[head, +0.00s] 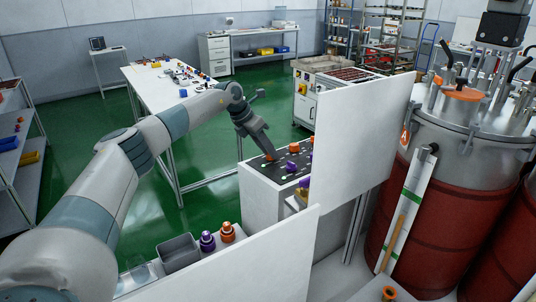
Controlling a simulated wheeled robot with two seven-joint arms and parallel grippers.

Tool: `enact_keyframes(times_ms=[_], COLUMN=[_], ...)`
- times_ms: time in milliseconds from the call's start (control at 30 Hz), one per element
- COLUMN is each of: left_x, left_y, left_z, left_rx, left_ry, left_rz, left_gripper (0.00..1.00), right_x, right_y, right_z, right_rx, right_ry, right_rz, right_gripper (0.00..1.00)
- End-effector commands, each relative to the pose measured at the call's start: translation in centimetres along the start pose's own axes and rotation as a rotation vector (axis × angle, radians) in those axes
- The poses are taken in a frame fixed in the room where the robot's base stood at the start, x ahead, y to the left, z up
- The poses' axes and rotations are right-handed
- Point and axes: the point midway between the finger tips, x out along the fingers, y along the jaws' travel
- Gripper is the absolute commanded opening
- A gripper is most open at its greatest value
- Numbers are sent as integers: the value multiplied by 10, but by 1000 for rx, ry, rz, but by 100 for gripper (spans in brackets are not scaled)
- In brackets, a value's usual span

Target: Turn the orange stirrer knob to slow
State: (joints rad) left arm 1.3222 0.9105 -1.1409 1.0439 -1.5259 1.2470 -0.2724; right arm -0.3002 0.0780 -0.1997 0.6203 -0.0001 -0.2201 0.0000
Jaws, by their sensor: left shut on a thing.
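A dark control panel (276,172) tops a white cabinet in the middle of the view, with orange and purple knobs on it. My left gripper (267,151) reaches down to the panel's left part and is shut on an orange knob (269,157). The fingers hide part of this knob, and its pointer and the panel's labels are too small to read. A second orange knob (293,148) stands to the right, apart from the gripper. Purple knobs (291,167) sit nearer on the panel. My right gripper is not in view.
A white upright board (362,135) stands close to the panel's right. A large steel tank (465,125) with a red lower part is at the right. A nearer white board (235,265) stands beside a grey bin (179,252), a purple knob (207,241) and an orange knob (227,232).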

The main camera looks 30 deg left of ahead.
Motion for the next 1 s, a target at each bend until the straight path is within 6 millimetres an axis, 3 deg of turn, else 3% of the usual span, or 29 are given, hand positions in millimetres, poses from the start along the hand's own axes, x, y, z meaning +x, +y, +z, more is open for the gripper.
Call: enact_keyframes(times_ms=[467, 500, 567, 1000], left_x=[-1, -1, -1, -4], left_y=[1, 1, 1, 1], left_z=[1, 1, 1, 0], left_rx=[20, 20, 20, 19], left_ry=[-2, -2, -2, -1], left_rz=[-10, -9, -10, -10], left_gripper=[5, 34, 46, 46], right_x=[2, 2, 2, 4], right_y=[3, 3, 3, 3], right_z=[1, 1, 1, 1], right_rx=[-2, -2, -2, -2], right_ry=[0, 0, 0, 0], right_rz=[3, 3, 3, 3], right_gripper=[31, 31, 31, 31])
